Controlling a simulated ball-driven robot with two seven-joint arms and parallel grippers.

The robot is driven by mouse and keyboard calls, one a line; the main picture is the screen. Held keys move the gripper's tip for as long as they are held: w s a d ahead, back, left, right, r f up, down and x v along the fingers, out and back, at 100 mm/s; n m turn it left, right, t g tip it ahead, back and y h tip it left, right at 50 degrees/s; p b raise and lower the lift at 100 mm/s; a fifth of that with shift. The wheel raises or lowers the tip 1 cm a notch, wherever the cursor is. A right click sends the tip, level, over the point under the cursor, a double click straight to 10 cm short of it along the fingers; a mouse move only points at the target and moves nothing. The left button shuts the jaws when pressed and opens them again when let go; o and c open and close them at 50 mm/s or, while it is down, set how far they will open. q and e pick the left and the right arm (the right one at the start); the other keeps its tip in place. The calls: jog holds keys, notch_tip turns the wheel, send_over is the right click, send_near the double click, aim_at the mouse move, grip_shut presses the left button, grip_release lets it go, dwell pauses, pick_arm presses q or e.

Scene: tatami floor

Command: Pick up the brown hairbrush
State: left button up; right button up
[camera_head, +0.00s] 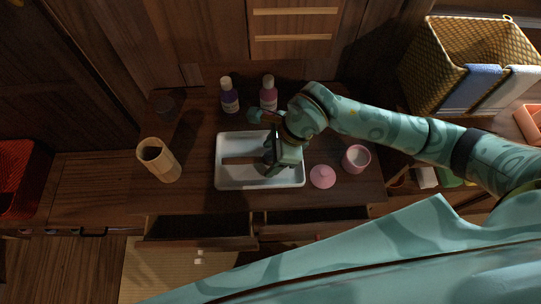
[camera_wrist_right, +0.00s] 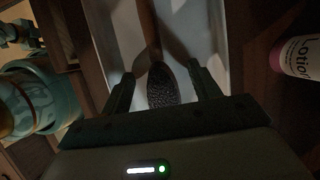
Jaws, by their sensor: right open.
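The brown hairbrush (camera_head: 238,160) lies in a white tray (camera_head: 230,183) on the wooden cabinet top. In the head view its handle points left and its head is hidden by my right gripper (camera_head: 272,166). In the right wrist view, the dark bristled head of the hairbrush (camera_wrist_right: 160,90) lies between the two spread fingers of my right gripper (camera_wrist_right: 161,75), with the handle running away upward. The right gripper is open over the tray, and no finger clearly touches the brush. My left gripper is not in view.
Two lotion bottles (camera_head: 229,96) (camera_head: 268,93) stand behind the tray. A pink lidded jar (camera_head: 322,177) and pink cup (camera_head: 356,158) stand to its right, a tan cylinder (camera_head: 158,160) to its left. Drawers (camera_head: 200,243) below are partly open. A woven basket (camera_head: 430,70) is at right.

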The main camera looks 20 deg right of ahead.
jog(key=shift+r, duration=0.1)
jog(key=shift+c, duration=0.6)
jog(key=c, duration=1)
jog(key=shift+o, duration=0.2)
